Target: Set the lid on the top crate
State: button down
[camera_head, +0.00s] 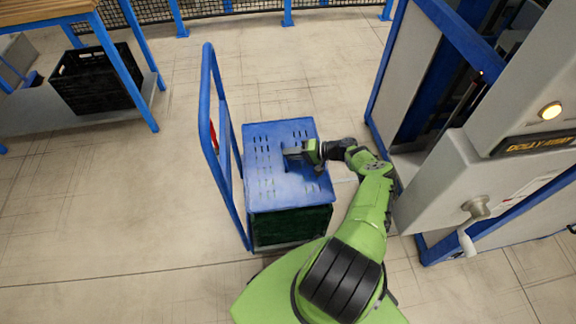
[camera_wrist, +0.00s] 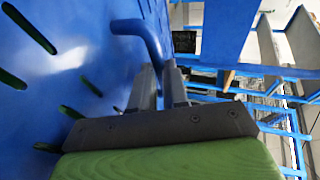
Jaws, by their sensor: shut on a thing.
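The blue slotted lid (camera_head: 262,192) lies flat over the top of a dark green crate (camera_head: 290,228) in the head view. Its edges look roughly in line with the crate's sides; I cannot tell whether it rests fully on the rim. My gripper (camera_head: 293,156) is over the middle of the lid, shut on the lid's handle. In the wrist view, the fingers (camera_wrist: 160,82) close on the bent blue handle (camera_wrist: 140,32), and the slotted lid surface (camera_wrist: 75,65) fills the left side. The inside of the crate is hidden under the lid.
The crate stands on a trolley with a tall blue push bar (camera_head: 207,100) on its left. A grey machine (camera_head: 450,185) with a crank stands close on the right. Another black crate (camera_head: 97,80) sits under a bench at the upper left. The floor between is clear.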

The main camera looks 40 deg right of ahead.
aim_at(292, 164)
notch_tip(292, 164, down, 7)
jog(key=b, duration=0.4)
jog(key=shift+r, duration=0.15)
jog(key=c, duration=1.1)
grip_release()
jog(key=shift+s+d+r, duration=0.1)
jog(key=shift+s+d, duration=0.05)
jog(key=shift+d, duration=0.05)
jog(key=v, duration=0.7)
jog(key=shift+a, duration=0.1)
